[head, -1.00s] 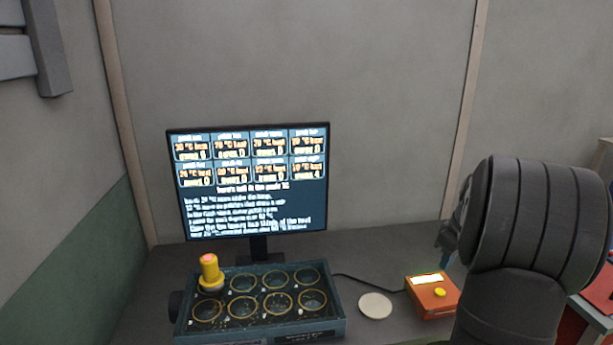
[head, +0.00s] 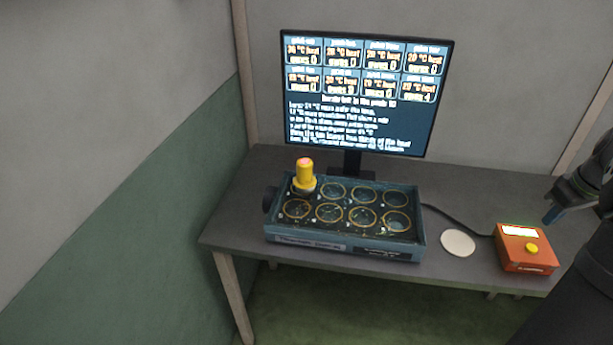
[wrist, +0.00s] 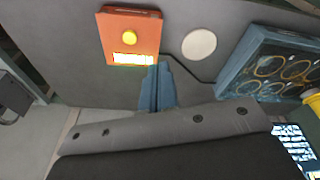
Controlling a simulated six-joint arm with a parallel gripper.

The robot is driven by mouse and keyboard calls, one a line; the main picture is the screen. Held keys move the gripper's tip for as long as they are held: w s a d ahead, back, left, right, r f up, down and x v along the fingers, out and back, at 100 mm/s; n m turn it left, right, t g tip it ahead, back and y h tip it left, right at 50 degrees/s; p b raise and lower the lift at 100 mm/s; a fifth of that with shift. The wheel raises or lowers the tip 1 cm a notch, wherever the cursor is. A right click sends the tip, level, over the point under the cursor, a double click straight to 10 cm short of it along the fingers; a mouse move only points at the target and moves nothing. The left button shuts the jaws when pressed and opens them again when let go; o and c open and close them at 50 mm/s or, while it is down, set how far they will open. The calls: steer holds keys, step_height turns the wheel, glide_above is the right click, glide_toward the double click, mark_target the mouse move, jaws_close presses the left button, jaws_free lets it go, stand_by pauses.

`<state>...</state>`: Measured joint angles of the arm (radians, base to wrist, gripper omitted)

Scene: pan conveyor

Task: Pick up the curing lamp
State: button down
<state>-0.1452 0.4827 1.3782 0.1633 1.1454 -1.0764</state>
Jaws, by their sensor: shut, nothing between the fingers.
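In the wrist view only part of the lamp (wrist: 313,101) shows at the right edge. My gripper (head: 553,217) is at the right of the head view, near the orange box and far right of the lamp. In the wrist view my gripper (wrist: 157,72) has its blue-grey fingers together, with nothing between them.
An orange box (head: 524,257) with a yellow button and lit display sits on the table right of the tray. A flat pale disc (head: 458,243) lies between them. A dark cable runs to the box. A monitor (head: 352,163) stands behind the tray. The table's front left is bare.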

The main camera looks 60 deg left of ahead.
stand_by(0.3)
steer(key=c, duration=0.7)
jaws_free()
steer(key=a+r+n, duration=0.2)
steer(key=a, duration=1.3)
steer(key=n+g+h, duration=0.1)
steer(key=n+h, duration=0.1)
steer(key=n, duration=0.3)
glide_toward(306, 161)
steer(key=f, duration=0.8)
steer(key=shift+w+f, duration=0.2)
steer(key=shift+f, duration=0.15)
steer(key=shift+s+a+f, duration=0.1)
steer(key=shift+f, duration=1.25)
steer(key=shift+s+f, duration=0.1)
steer(key=shift+f, duration=1.3)
